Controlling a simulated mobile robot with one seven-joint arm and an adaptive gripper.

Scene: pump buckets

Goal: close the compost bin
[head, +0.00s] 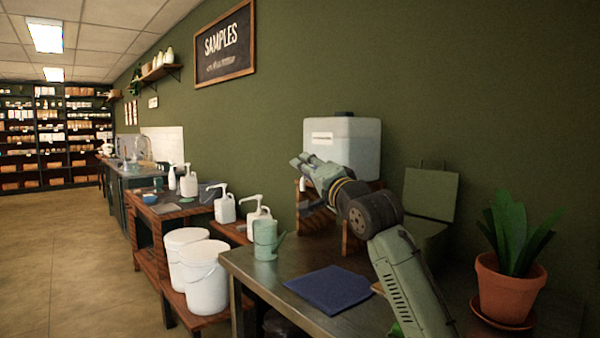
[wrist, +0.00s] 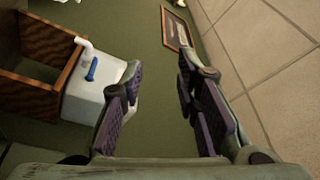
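The compost bin is a green box (head: 434,232) at the back of the metal table, against the wall. Its flat green lid (head: 431,193) stands raised and leans back, so the bin is open. My forearm hides part of the bin's front. My gripper (head: 303,168) is to the left of the bin, in front of the white tank and apart from the lid. In the wrist view my gripper (wrist: 158,72) is open, with nothing between its fingers. I cannot make out the bin in the wrist view.
A white tank (head: 352,140) on a wooden stand (head: 347,240) is close behind my gripper. A potted plant (head: 506,288) stands at the right. White buckets (head: 205,278) stand lower left.

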